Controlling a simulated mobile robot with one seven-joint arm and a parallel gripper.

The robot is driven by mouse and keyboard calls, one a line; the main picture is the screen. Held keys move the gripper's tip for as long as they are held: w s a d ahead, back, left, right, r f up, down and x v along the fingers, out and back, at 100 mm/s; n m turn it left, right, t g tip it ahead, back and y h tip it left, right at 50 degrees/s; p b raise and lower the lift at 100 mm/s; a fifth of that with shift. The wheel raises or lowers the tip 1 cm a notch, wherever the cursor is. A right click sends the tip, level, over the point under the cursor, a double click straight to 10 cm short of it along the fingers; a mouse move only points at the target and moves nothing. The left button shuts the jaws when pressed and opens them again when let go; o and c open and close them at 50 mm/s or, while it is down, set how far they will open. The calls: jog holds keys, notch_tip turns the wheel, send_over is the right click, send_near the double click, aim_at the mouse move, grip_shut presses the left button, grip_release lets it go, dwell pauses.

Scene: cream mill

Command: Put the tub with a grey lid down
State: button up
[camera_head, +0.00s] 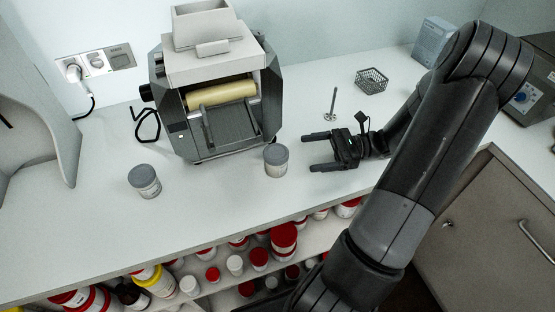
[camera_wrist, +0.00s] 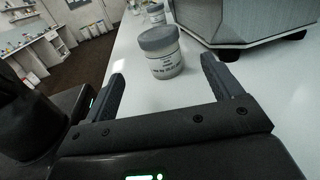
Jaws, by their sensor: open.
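A tub with a grey lid (camera_head: 276,161) stands upright on the white counter, in front of the mill's right corner. It also shows in the wrist view (camera_wrist: 162,54), just beyond the fingertips and between their lines. A second tub with a grey lid (camera_head: 145,181) stands upright further left; the wrist view shows a tub (camera_wrist: 156,13) behind the first one. My gripper (camera_head: 308,152) is open and empty, low over the counter to the right of the nearer tub. Its fingers point at that tub, with a gap between.
The three-roller-type mill (camera_head: 216,90) stands at the back. A dark wire basket (camera_head: 371,81) and a small metal stand (camera_head: 331,105) are behind my gripper. The counter (camera_head: 215,203) is clear between and in front of the tubs. Shelves below hold several jars (camera_head: 284,238).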

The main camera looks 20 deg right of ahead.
notch_tip(320, 180, up, 7)
send_near(278, 152)
jog(key=a, duration=0.3)
jog(key=w+a, duration=0.1)
jog(key=a, duration=0.2)
jog(key=w+a+f, duration=0.1)
jog(key=a, duration=0.3)
dwell(0.3)
jog(key=shift+c, duration=0.2)
jog(key=shift+d, duration=0.1)
jog(key=c, duration=1.2)
jog(key=shift+o, duration=0.2)
jog(key=shift+r, duration=0.1)
